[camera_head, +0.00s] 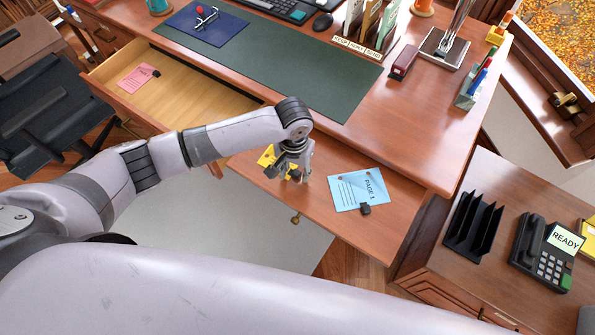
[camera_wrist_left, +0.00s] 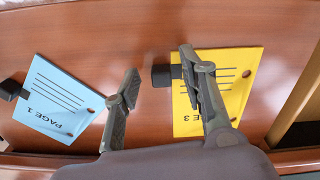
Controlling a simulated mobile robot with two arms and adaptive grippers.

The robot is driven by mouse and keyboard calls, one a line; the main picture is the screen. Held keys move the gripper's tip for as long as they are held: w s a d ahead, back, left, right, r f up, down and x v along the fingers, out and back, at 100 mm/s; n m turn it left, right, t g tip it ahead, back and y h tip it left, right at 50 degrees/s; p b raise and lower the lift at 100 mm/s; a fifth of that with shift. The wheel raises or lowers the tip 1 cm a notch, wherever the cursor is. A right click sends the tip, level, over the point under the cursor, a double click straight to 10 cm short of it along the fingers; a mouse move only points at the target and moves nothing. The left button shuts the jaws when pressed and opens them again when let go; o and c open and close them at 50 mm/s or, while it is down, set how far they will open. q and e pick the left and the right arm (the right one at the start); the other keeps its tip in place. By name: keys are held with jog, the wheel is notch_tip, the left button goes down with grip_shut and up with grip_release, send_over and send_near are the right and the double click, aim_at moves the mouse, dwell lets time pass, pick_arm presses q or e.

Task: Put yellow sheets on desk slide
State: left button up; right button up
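A yellow sheet (camera_head: 264,158) lies on the pulled-out desk slide (camera_head: 398,210), partly hidden by my left gripper (camera_head: 290,172) in the head view. In the left wrist view the yellow sheet (camera_wrist_left: 235,75) shows "3" and part of a word, with a black clip (camera_wrist_left: 162,76) at its edge. My left gripper (camera_wrist_left: 158,62) is open, its fingers apart; one finger overlaps the sheet in the picture and the clip appears between the fingertips. I cannot tell whether it touches. A blue sheet (camera_head: 358,189) marked "PAGE 1", with a black clip, lies on the slide to the right.
An open drawer (camera_head: 190,100) to the left holds a pink sheet (camera_head: 135,78). The desk top (camera_head: 420,115) above carries a green mat, sorter and stapler. A side cabinet at right holds a black rack (camera_head: 472,225) and a phone (camera_head: 548,252). The slide's right end is clear.

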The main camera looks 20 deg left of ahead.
pick_arm(q)
notch_tip(320, 180, up, 12)
jog(key=shift+f, duration=0.2)
